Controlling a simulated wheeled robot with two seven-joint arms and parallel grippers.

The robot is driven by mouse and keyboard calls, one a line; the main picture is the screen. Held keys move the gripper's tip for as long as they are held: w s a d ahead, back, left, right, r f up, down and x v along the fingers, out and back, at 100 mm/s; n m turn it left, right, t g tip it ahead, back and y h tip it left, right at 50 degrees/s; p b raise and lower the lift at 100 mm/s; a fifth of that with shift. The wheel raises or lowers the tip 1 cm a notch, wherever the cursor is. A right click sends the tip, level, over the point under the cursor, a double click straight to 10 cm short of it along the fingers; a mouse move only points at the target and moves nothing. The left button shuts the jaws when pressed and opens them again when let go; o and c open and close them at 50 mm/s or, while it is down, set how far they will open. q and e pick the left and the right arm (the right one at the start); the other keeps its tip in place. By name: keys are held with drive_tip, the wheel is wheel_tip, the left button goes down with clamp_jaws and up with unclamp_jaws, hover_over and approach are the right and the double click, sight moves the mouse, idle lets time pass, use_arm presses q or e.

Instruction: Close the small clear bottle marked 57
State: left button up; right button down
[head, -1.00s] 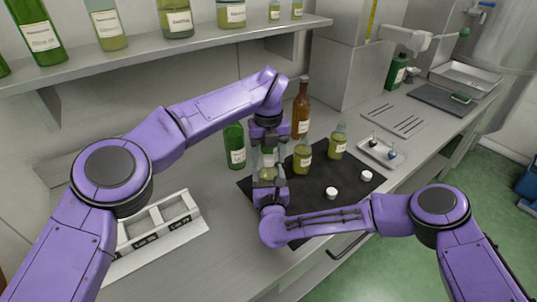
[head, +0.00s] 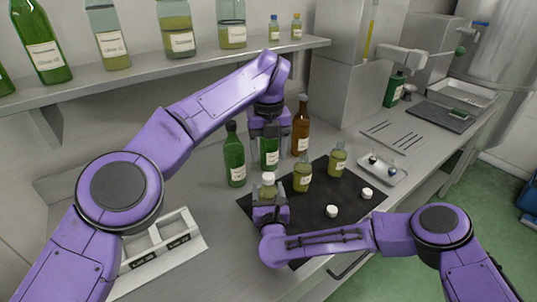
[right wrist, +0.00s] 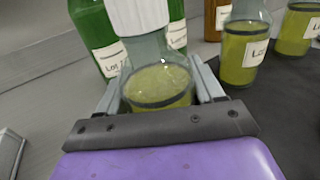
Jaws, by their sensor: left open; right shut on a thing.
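A small clear bottle (head: 268,190) with yellow-green liquid stands upright at the left of the dark mat (head: 318,228). A white cap (head: 268,177) sits on its neck; the cap also shows in the right wrist view (right wrist: 140,14). My right gripper (right wrist: 160,86) is shut around this bottle's body. No number is readable on it. My left gripper (head: 268,136) is open and empty above the cap, apart from it. Two similar bottles without caps (head: 302,176) (head: 338,160) stand on the mat. Two loose white caps (head: 331,211) (head: 367,194) lie there too.
Green bottles (head: 235,160) (head: 269,154) and a brown bottle (head: 301,132) stand close behind. A small tray (head: 383,169) is at the right, a white labelled rack (head: 165,245) at the left.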

sight(268, 176)
drive_tip(key=shift+c, duration=0.4)
unclamp_jaws()
use_arm(q)
wheel_tip(268, 176, down, 3)
drive_tip(key=b, duration=0.3)
drive_tip(key=shift+f, duration=0.2)
use_arm(e)
drive_tip(key=s, duration=0.6)
drive_tip(key=s+d, duration=0.1)
drive_tip(key=s, duration=0.2)
drive_tip(key=shift+s+f, duration=0.15)
drive_tip(key=shift+s, duration=0.1)
use_arm(q)
drive_tip(key=shift+f, duration=0.1)
use_arm(e)
drive_tip(key=shift+s, duration=0.5)
